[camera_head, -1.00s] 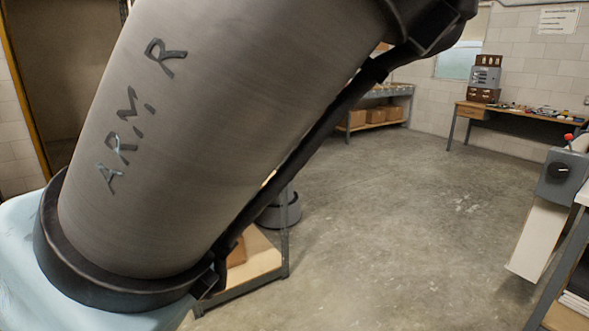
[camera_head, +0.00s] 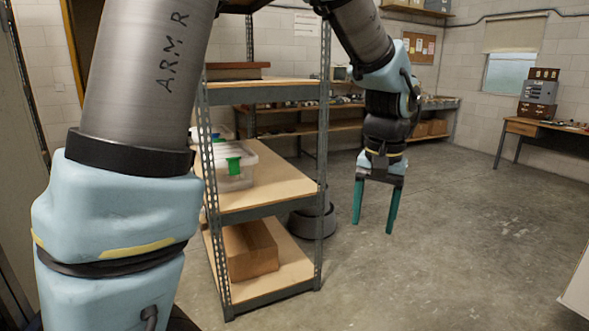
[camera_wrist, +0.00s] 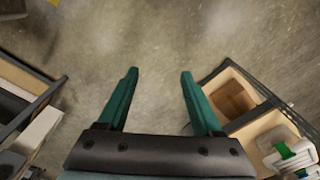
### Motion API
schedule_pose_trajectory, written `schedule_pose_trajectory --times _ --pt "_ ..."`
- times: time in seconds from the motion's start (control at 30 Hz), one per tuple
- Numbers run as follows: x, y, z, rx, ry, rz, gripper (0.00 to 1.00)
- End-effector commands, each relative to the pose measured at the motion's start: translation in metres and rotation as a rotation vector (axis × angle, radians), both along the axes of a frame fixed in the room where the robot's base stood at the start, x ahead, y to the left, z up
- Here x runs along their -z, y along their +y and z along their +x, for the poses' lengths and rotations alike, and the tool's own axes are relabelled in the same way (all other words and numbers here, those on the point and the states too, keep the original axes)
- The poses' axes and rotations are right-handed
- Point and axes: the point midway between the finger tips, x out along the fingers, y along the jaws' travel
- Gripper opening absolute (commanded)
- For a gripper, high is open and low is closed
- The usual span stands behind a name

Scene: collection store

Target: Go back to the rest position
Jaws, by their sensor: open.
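My gripper (camera_head: 375,207) hangs fingers down in the head view, to the right of a metal shelf unit and above the bare floor. Its two teal fingers stand apart with nothing between them. In the wrist view my gripper (camera_wrist: 158,85) is also open and empty, with grey concrete floor beyond the fingertips. My arm arches across the head view from the left and over the shelf unit's top.
The shelf unit (camera_head: 265,94) holds a clear bin with green latches (camera_head: 235,165) and a cardboard box (camera_head: 249,250). A dark round container (camera_head: 312,217) stands behind it. A desk (camera_head: 522,127) is at far right. The floor (camera_head: 450,230) at centre right is clear.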

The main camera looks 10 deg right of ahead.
Motion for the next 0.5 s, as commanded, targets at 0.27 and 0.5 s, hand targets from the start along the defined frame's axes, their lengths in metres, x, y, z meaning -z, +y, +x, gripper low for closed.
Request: schedule_pose_trajectory --times 0.27,0.5 --pt "0.034 0.172 0.054 -0.287 -0.027 -0.052 0.67" --pt "0.055 0.273 0.041 -0.472 -0.067 -0.075 0.67"
